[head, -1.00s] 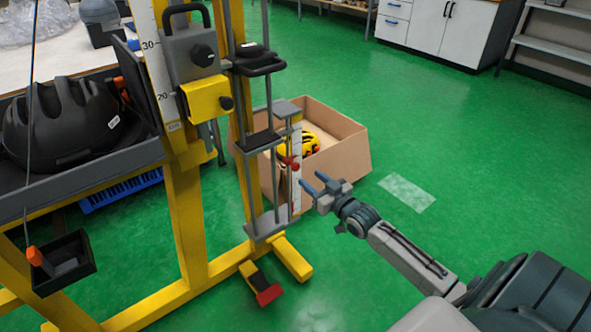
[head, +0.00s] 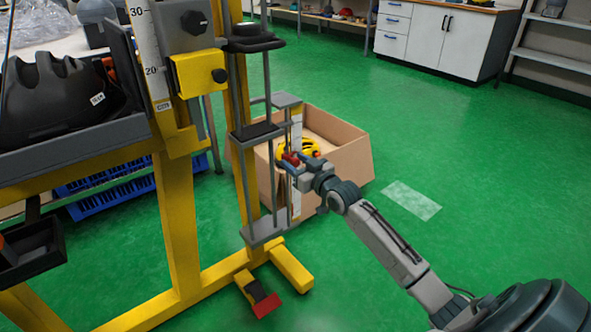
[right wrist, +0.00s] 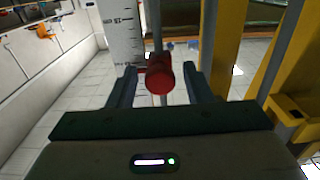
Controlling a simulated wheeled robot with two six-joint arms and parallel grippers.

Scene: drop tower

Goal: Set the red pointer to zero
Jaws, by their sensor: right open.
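The red pointer (right wrist: 159,76) shows in the right wrist view as a round red knob on a vertical rod, beside a white scale (right wrist: 119,32). In the head view the pointer (head: 290,157) is partly hidden by my right gripper (head: 296,163), and the scale (head: 297,199) stands upright at the tower's lower right. My right gripper is open, and in the right wrist view its two fingers (right wrist: 157,88) stand on either side of the knob, apart from it. The number at the pointer cannot be read. My left gripper is not in view.
The yellow tower frame (head: 178,215) stands left of the pointer. A cardboard box (head: 345,158) with a yellow helmet (head: 303,147) is behind the gripper. A red-ended pedal (head: 266,305) sits low in front. Green floor is free at right.

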